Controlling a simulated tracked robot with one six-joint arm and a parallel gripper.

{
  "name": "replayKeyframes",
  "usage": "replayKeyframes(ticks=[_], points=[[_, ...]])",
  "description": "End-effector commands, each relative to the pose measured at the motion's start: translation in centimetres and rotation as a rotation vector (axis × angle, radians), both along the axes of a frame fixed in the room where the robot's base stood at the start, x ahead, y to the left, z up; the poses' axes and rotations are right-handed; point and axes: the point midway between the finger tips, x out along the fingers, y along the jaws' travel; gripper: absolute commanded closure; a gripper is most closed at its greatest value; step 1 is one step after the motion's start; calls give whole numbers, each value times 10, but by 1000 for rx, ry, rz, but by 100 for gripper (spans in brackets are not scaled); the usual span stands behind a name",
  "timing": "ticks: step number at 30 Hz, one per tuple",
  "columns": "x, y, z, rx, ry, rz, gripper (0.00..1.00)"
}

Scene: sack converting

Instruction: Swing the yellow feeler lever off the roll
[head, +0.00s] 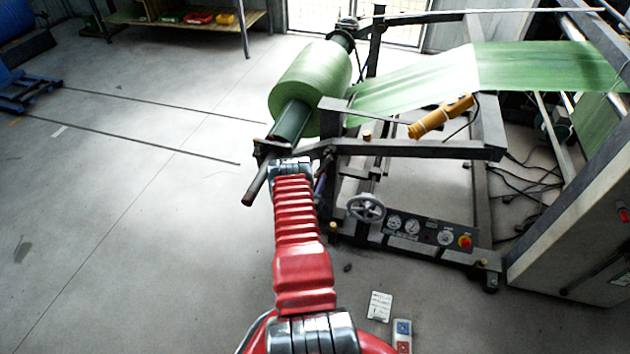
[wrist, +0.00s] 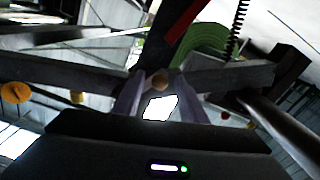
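The green roll (head: 312,85) sits on a dark shaft in the unwind frame in the head view; part of it shows in the wrist view (wrist: 208,42). I cannot make out a yellow lever resting on the roll. A yellow tube-like piece (head: 440,117) lies tilted by the frame, right of the roll; I cannot tell whether it is the feeler lever. In the wrist view my gripper (wrist: 158,82) has its fingers apart. A small brown knob (wrist: 160,79) appears between the tips; contact is unclear. In the head view my arm hides the gripper.
The frame's grey near bar (head: 430,150) runs close to my wrist. A handwheel (head: 366,208) and gauge panel (head: 420,229) sit below it. The green web (head: 410,87) runs right. A coiled cord (wrist: 238,28) hangs near the gripper. The left floor is mostly clear.

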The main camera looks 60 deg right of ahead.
Motion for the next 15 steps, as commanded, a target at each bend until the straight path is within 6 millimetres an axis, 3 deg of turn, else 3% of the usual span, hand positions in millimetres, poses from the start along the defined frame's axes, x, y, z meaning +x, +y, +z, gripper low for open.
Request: replayKeyframes(ticks=[10, 15], points=[[1, -4, 0, 0, 1, 1, 62], [1, -4, 0, 0, 1, 0, 73]])
